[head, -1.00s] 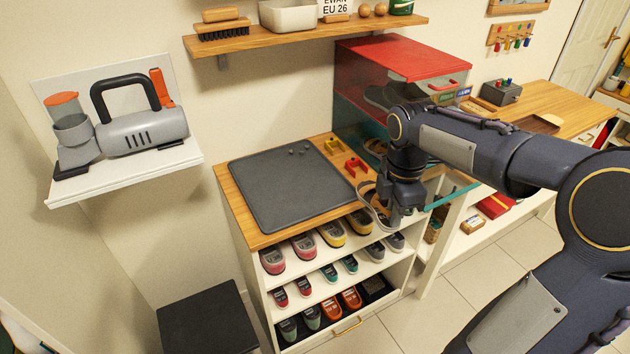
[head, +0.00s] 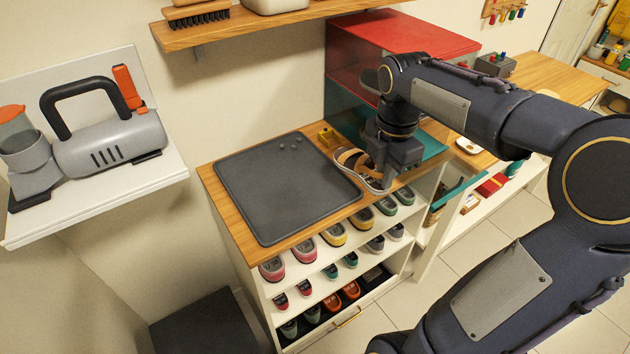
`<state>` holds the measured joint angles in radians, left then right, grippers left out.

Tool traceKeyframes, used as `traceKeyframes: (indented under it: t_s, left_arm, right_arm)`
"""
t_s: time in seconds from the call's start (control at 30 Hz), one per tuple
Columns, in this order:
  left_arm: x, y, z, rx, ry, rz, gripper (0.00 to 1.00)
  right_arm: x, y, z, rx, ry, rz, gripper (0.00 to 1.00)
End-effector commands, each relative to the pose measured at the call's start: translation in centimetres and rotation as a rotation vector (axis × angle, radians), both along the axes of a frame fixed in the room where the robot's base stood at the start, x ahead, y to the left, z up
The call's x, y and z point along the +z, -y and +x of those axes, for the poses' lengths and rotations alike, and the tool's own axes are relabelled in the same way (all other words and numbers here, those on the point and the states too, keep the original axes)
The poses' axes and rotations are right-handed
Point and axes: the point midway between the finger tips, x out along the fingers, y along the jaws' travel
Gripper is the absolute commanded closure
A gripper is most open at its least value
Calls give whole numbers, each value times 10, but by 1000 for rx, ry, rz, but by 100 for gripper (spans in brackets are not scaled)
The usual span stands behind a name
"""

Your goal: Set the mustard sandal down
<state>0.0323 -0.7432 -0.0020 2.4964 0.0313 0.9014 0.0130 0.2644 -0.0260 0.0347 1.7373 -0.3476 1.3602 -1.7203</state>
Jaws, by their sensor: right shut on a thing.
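The mustard sandal (head: 352,160) has a tan strap and a pale sole. My right gripper (head: 382,182) is shut on it. The sandal is at the right edge of the dark grey mat (head: 280,190) on the wooden cubby top (head: 215,190). Its toe end points left and partly covers the mat's corner. I cannot tell whether its sole touches the top. My right arm comes in from the right and hides part of the sandal and the area behind it. My left gripper is not in view.
A red-topped cabinet (head: 400,45) with teal panels rises behind my gripper. Shoes fill the shelves (head: 335,265) below. A wall shelf (head: 240,35) hangs above. The mat is mostly clear.

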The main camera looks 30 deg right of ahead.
Motion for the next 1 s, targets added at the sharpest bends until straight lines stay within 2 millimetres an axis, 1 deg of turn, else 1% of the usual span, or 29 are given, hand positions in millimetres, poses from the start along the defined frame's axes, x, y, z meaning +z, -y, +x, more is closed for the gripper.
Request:
traceKeyframes:
  t_s: [0.07,0.17,0.43,0.5,0.6,0.7,0.87,0.97,1.0]
  left_arm:
    - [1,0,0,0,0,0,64]
    - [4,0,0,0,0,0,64]
    - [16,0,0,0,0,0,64]
    - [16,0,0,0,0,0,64]
    - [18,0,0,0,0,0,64]
    - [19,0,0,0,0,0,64]
    - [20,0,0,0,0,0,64]
    - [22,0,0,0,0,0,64]
    - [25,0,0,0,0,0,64]
  right_arm:
    - [-2,-2,6,3,-1,0,100]
    - [-10,-9,22,5,-5,2,100]
    - [-39,-31,86,5,-4,2,100]
    - [-54,-35,96,4,-6,2,100]
    - [-70,-39,109,3,-4,1,100]
    - [-81,-42,117,2,-2,0,100]
    - [-90,-44,125,1,-1,0,100]
    - [-102,-48,134,1,-2,1,100]
    - [-108,-47,132,0,-5,0,100]
